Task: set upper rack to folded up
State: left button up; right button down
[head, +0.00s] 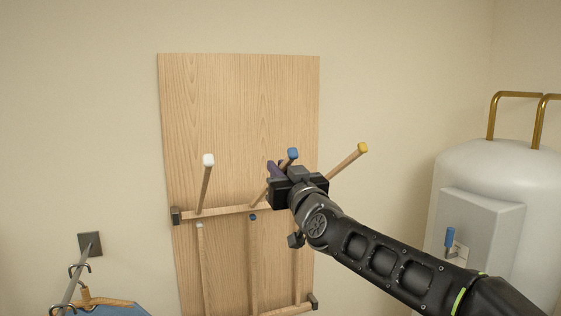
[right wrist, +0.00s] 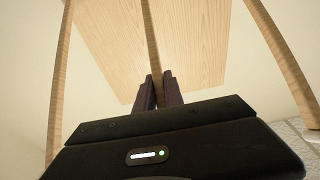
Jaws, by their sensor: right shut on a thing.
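The upper rack (head: 228,210) is a wooden crossbar on an upright wood panel. Its three pegs stick out and upward from the panel, tipped white (head: 208,160), blue (head: 293,153) and yellow (head: 362,148). My right gripper (head: 277,170) is at the middle, blue-tipped peg. In the right wrist view its dark purple fingers (right wrist: 160,92) are shut on that middle peg (right wrist: 151,40), with the two outer pegs on either side. My gripper and arm hide the right part of the crossbar. My left gripper is not in view.
Below, a lower rack (head: 290,310) has pegs standing up close along the panel (head: 240,120). A white tank (head: 480,170) with brass pipes and a blue-handled valve stands at right. A wall hook rail (head: 89,244) with hangers and blue cloth is at lower left.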

dwell(0.3)
jog(key=c, duration=1.4)
grip_release()
jog(key=shift+c, duration=0.2)
jog(key=shift+s+d+f, duration=0.1)
jog(key=shift+s+f, duration=0.05)
jog(key=shift+s, duration=0.15)
jog(key=b+v, duration=0.2)
jog(key=v, duration=0.5)
jog(key=shift+b, duration=0.3)
